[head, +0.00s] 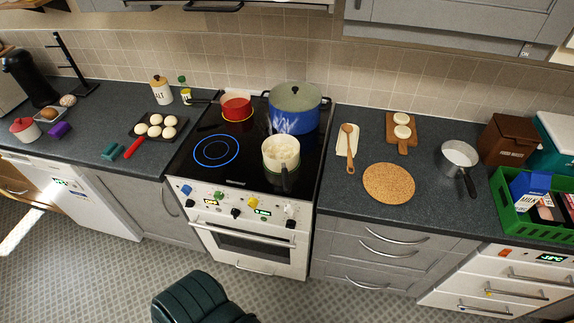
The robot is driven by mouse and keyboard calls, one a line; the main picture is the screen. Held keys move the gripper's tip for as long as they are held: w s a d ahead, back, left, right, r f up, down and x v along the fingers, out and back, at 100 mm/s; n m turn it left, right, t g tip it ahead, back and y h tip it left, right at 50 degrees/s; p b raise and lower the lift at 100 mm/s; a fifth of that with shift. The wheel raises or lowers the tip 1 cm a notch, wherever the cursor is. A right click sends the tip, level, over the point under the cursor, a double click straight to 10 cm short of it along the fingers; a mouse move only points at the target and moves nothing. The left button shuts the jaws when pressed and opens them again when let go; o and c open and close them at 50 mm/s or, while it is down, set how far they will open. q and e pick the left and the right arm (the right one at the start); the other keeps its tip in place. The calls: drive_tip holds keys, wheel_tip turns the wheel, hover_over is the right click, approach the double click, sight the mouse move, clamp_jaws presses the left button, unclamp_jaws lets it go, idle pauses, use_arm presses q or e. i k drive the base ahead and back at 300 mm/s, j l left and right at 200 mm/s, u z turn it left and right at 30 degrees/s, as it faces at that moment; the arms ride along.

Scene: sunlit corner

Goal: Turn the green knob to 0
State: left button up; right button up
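The green knob (219,195) is on the sloping control panel of the white stove (250,238), left of the panel's middle. It is small in the head view, and I cannot read its pointer or a 0 mark. Blue (186,190) and yellow (251,201) knobs sit on either side of it, with dark knobs lower on the panel. Two small lit displays show on the panel. Neither of my grippers is in view, and nothing touches the green knob.
A red pot (236,107), a blue pot (294,108) and a cream pot (281,155) stand on the black cooktop. The cream pot's dark handle points toward the front edge. A dark green ribbed object (196,301) is on the floor side in front of the stove.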

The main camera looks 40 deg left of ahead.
sight(218, 196)
drive_tip(key=k+j+u, duration=0.25)
drive_tip(key=j+u, duration=0.2)
drive_tip(key=j, duration=0.2)
drive_tip(key=k+j+u, duration=0.25)
drive_tip(key=j, duration=0.15)
drive_tip(key=j+u, duration=0.2)
drive_tip(key=j, duration=0.2)
